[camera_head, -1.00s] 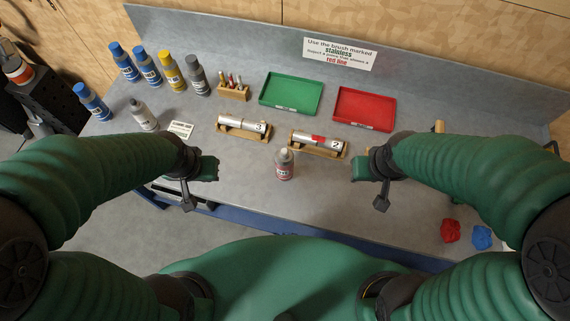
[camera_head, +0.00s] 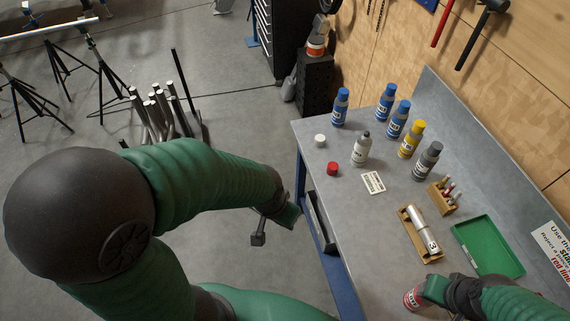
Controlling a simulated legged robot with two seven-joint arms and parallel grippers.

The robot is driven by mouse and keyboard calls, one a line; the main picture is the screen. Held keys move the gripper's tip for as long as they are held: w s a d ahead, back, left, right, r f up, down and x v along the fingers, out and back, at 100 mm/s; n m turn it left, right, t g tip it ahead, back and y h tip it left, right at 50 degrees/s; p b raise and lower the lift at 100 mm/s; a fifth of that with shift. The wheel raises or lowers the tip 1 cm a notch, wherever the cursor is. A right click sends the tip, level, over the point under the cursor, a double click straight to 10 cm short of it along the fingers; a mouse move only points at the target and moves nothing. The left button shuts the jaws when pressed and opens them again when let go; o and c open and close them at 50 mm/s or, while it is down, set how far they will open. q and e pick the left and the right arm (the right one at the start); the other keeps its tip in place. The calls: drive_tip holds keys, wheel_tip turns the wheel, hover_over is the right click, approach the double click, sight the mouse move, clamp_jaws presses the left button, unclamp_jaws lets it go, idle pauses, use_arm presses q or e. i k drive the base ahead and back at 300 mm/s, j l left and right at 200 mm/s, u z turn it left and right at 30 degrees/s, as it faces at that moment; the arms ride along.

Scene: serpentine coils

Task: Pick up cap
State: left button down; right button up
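A small red cap (camera_head: 332,169) and a small white cap (camera_head: 320,140) lie on the grey bench near its left edge. The task does not say which cap. My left gripper (camera_head: 290,214) is off the bench, left of its front edge and below both caps in the picture, touching neither. I see nothing in it, and its finger gap does not show. My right gripper (camera_head: 436,290) is at the bottom right, right beside a red-labelled bottle (camera_head: 412,299). The view does not show whether its fingers hold the bottle.
A white-labelled grey bottle (camera_head: 360,149) stands right of the caps, with a small card (camera_head: 373,182) in front. Blue, yellow and grey bottles (camera_head: 410,139) stand behind. A wooden holder with a cylinder (camera_head: 420,233) and a green tray (camera_head: 488,246) are farther right.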

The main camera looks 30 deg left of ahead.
sight(332, 166)
drive_tip(key=u, duration=0.5)
drive_tip(key=z, duration=1.5)
drive_tip(key=i+j+z, duration=0.2)
drive_tip(key=j, duration=0.8)
drive_tip(key=j+z, duration=0.15)
drive_tip(key=j, duration=0.8)
